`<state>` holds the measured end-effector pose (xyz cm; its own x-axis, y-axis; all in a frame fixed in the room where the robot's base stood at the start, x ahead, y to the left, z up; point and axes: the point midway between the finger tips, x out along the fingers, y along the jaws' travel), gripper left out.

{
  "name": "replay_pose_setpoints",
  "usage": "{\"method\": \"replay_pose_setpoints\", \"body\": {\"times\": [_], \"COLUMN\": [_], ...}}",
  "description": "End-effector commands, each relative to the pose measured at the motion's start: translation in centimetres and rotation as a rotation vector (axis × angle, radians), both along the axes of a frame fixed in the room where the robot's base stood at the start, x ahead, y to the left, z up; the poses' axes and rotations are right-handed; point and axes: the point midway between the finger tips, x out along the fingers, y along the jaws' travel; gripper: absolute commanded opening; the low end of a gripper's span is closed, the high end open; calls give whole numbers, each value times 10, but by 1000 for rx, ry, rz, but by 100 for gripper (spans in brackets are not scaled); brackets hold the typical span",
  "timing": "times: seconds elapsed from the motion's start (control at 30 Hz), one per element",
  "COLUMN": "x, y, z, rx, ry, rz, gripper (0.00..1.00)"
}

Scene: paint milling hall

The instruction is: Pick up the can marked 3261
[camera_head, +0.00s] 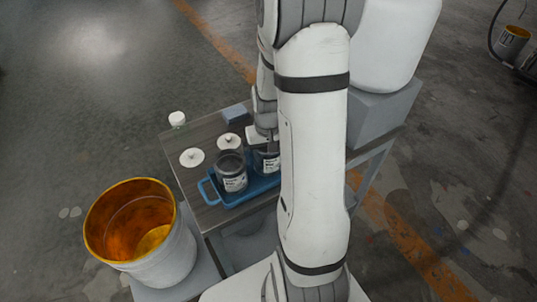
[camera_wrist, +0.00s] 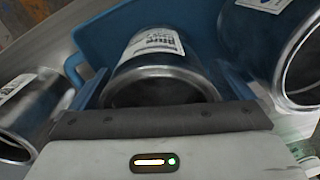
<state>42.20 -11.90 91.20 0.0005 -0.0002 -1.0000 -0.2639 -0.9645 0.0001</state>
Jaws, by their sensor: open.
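Dark metal cans with white labels stand in a blue tray (camera_head: 262,187) on the small table. One can (camera_head: 232,172) shows plainly in the head view; another can (camera_head: 268,163) is partly hidden under my gripper (camera_head: 262,138). In the wrist view, a middle can (camera_wrist: 160,75) sits between my open fingers (camera_wrist: 163,88). Its label shows large dark print, but I cannot read the number surely. A left can (camera_wrist: 25,115) and a right can (camera_wrist: 290,50) lie outside the fingers. I cannot tell whether the fingers touch the middle can.
A white bucket with orange inside (camera_head: 175,255) stands at front left. A big white drum (camera_head: 395,45) stands at right.

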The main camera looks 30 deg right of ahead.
Motion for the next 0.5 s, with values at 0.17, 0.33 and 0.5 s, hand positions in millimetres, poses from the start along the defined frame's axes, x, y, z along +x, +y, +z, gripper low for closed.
{"method": "replay_pose_setpoints", "body": {"times": [0.17,0.33,0.5], "x": [0,0,0], "y": [0,0,-1], "z": [0,0,0], "rx": [0,0,0], "ry": [0,0,0], "rz": [-1,-1,-1], "gripper": [89,75,61]}}
